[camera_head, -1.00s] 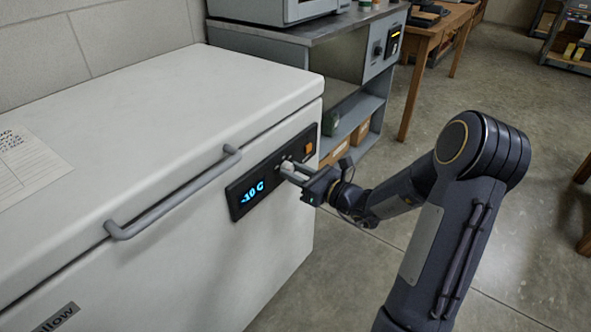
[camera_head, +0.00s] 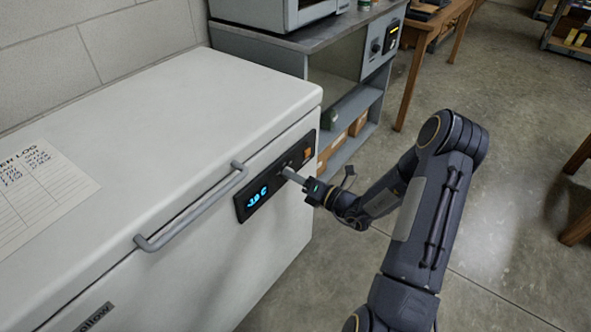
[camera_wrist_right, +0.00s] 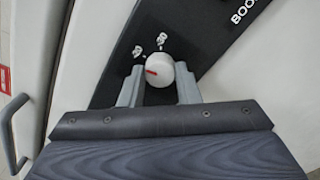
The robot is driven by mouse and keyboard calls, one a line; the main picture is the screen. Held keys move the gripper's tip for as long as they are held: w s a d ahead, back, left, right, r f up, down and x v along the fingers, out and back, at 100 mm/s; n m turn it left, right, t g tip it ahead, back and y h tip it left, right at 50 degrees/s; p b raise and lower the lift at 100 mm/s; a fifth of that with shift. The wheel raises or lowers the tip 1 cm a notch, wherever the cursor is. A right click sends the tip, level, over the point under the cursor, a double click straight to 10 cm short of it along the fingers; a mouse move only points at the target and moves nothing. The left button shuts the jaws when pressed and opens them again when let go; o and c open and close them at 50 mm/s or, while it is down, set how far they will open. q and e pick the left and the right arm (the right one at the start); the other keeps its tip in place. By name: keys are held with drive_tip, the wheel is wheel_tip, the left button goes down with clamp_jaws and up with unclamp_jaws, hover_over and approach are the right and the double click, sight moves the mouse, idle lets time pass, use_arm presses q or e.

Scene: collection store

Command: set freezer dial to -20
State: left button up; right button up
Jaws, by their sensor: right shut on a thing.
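The white chest freezer (camera_head: 205,110) has a black control panel (camera_head: 247,205) on its front with a blue lit display (camera_head: 257,196). The display reads about -18 C, its digits small and slanted. The dial (camera_wrist_right: 160,70) is a pale round knob with a red pointer mark, seen in the right wrist view; printed numbers stand beside it on the panel. My right gripper (camera_head: 287,172) is at the panel, with its fingers on both sides of the dial, shut on it. In the head view the fingers mostly hide the dial. My left gripper is not in view.
A grey bar handle (camera_head: 195,208) sticks out from the freezer front, left of the panel. A paper log sheet (camera_head: 38,190) lies on the lid. A grey bench (camera_head: 325,40) stands behind the freezer. The floor to the right is open.

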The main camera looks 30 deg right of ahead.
drive_tip(key=shift+m+p, duration=0.6)
drive_tip(key=shift+m, duration=0.1)
drive_tip(key=o, duration=1)
drive_tip(key=shift+c, duration=0.2)
drive_tip(key=v, duration=0.8)
drive_tip(key=shift+p, duration=0.4)
